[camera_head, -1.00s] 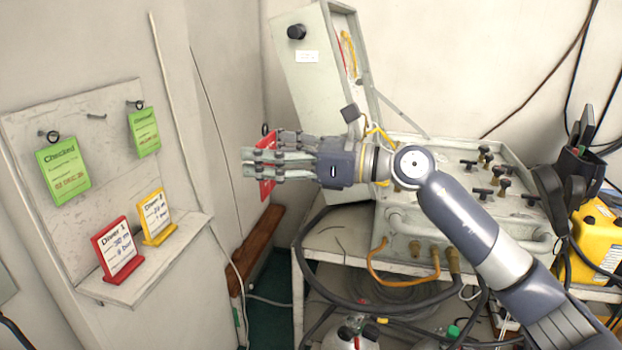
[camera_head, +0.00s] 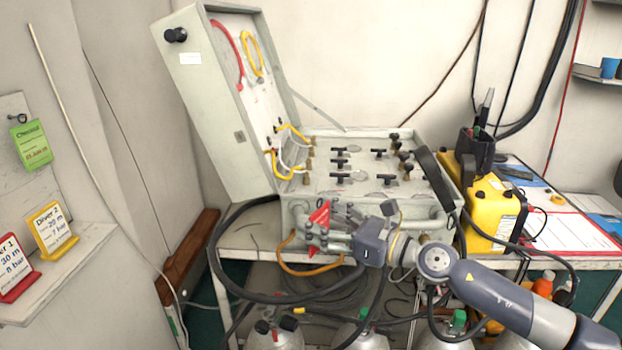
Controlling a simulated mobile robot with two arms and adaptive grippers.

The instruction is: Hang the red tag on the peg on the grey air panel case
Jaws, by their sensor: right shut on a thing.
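The red tag (camera_head: 319,214) is in my right gripper (camera_head: 314,232), whose fingers are shut on it. My right gripper is in front of the case's lower front edge, below the valve panel. A black round peg-like knob (camera_head: 175,35) sticks out of the lid's outer face near its top; I cannot tell whether it is the peg. My left gripper is not in view.
A green tag (camera_head: 32,145) hangs on the left wall board. A yellow card (camera_head: 50,228) and a red card (camera_head: 14,266) stand on the ledge below. Yellow cases (camera_head: 492,215) are right of the panel.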

